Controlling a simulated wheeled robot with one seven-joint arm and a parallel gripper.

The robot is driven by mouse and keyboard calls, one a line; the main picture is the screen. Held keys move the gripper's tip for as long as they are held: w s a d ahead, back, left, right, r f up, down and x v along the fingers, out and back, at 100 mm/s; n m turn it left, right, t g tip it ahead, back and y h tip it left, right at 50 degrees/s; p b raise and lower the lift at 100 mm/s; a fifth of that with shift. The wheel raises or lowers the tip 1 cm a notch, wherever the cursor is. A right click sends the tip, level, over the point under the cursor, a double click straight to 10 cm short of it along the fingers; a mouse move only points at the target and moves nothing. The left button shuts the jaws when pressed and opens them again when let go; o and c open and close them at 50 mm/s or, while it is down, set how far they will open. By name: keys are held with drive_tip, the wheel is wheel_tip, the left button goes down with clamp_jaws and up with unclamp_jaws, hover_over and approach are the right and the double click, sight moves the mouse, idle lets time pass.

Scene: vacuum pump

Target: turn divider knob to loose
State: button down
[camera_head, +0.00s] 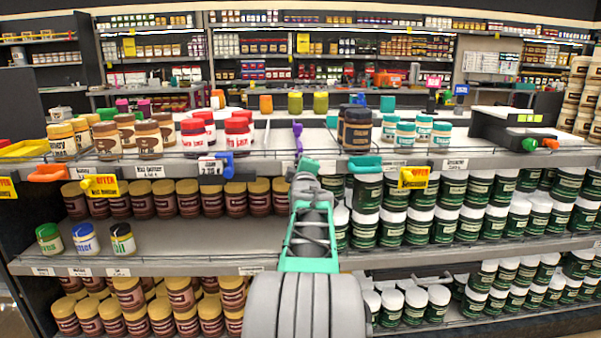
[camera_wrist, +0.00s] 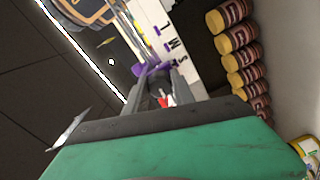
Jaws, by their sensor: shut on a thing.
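A purple divider knob (camera_head: 298,146) sits at the front edge of the upper shelf, near the middle of the head view. It also shows in the wrist view (camera_wrist: 150,70), at the foot of a wire divider (camera_wrist: 140,30). My gripper (camera_head: 307,163) reaches up to this knob from below. In the wrist view its two grey fingers (camera_wrist: 154,84) are shut on the purple knob. The fingers hide part of the knob, so its exact angle is hard to tell.
Other knobs line the same edge: orange (camera_head: 48,173), blue (camera_head: 227,160), teal (camera_head: 365,164). A dark jar (camera_head: 357,130) stands right of the purple knob. Brown jars (camera_head: 235,196) and green jars (camera_head: 393,228) fill the shelf below. The lower left shelf has bare room (camera_head: 180,240).

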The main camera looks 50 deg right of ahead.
idle(0.5)
drive_tip(key=c, duration=1.1)
unclamp_jaws()
drive_tip(key=shift+o, duration=0.2)
drive_tip(key=v, duration=0.8)
